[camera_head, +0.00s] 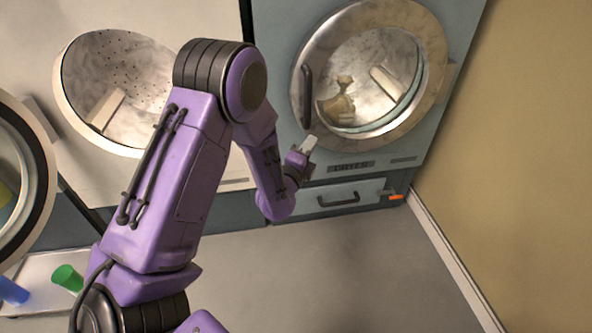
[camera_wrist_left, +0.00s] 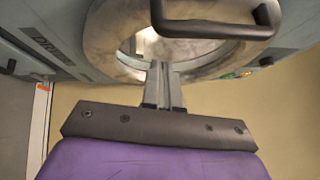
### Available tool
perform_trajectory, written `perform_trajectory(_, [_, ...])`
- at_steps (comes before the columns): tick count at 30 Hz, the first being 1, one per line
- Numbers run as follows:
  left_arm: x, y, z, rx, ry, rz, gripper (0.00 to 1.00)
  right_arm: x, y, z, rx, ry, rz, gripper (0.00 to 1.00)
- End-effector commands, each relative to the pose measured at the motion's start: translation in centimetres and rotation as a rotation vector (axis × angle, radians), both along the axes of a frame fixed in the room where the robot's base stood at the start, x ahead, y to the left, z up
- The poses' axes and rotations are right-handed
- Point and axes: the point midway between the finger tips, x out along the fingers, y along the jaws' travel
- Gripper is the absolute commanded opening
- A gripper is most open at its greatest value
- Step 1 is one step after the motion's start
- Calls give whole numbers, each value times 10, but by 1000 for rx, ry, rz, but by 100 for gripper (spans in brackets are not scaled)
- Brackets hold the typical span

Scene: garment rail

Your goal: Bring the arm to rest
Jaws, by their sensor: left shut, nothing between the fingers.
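My left arm, purple with dark joints, reaches up from the lower left in the head view. Its left gripper (camera_head: 309,144) is just below the lower left rim of the dryer door (camera_head: 300,75). The gripper is shut and empty. In the left wrist view the gripper's fingers (camera_wrist_left: 163,75) are together, pointing at the door ring. The dark door handle (camera_wrist_left: 218,28) passes above the fingertips in that view, and I see nothing held. My right gripper is in neither view.
The dryer (camera_head: 270,40) has a round glass door, shut or nearly so, with a tan item (camera_head: 338,105) behind it. A drawer (camera_head: 340,196) is below. An open drum (camera_head: 125,70) is at left. Green (camera_head: 67,277) and blue (camera_head: 12,291) cups are lower left. The floor (camera_head: 330,270) is clear.

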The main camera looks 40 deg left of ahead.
Motion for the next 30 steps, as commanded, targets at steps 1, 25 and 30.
perform_trajectory(1, [-12,-9,-4,5,8,-11,0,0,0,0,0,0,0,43])
perform_trajectory(25, [-97,-30,-20,-131,1,-29,0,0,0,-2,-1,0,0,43])
perform_trajectory(30, [-98,-31,-54,-635,55,-19,0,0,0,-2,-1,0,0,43])
